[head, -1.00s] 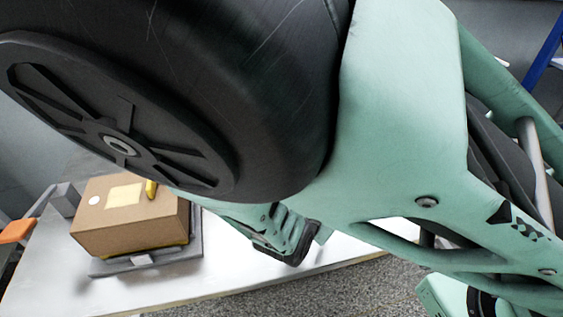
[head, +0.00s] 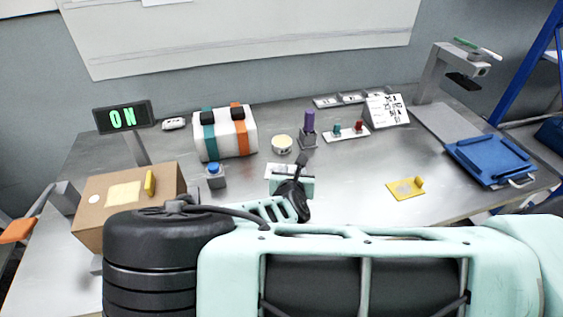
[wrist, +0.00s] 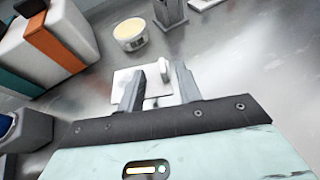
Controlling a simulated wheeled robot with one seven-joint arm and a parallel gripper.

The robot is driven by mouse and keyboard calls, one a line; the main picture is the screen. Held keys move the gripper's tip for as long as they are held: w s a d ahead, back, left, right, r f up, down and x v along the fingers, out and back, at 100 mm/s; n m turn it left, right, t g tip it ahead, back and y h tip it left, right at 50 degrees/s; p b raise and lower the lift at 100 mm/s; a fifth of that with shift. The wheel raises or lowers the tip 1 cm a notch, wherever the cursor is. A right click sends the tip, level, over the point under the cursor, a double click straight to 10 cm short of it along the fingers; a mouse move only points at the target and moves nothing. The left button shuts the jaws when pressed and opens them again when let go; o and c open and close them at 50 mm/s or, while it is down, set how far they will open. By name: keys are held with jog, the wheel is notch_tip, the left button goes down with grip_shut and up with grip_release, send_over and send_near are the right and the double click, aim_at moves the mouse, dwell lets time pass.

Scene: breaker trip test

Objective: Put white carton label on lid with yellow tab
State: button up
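A flat white carton label (head: 280,169) with a raised white tab lies on the metal bench, partly hidden behind my gripper (head: 302,172). In the wrist view, the label (wrist: 128,82) and its tab (wrist: 164,70) show just beyond my gripper (wrist: 160,86). The fingers are apart, with the tab in line with the gap between them. I see no contact. A brown carton (head: 90,230) stands at the left. Its lid (head: 95,188) bears a yellow tab (head: 150,183), a pale cream patch and a white round spot. My arm hides the carton's lower right part.
A blue-button box (head: 215,177) and a striped white case (head: 226,134) stand between carton and label. A round tub (head: 282,144) and a purple-handled stamp (head: 309,128) stand behind the label. A yellow card with a tab (head: 406,188) lies right, with bare bench around it.

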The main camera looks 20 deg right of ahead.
aim_at(296, 167)
jog(key=shift+p+x, duration=0.65)
jog(key=shift+x, duration=2.6)
jog(key=shift+s+d+f, duration=0.1)
jog(key=shift+d, duration=0.05)
grip_shut()
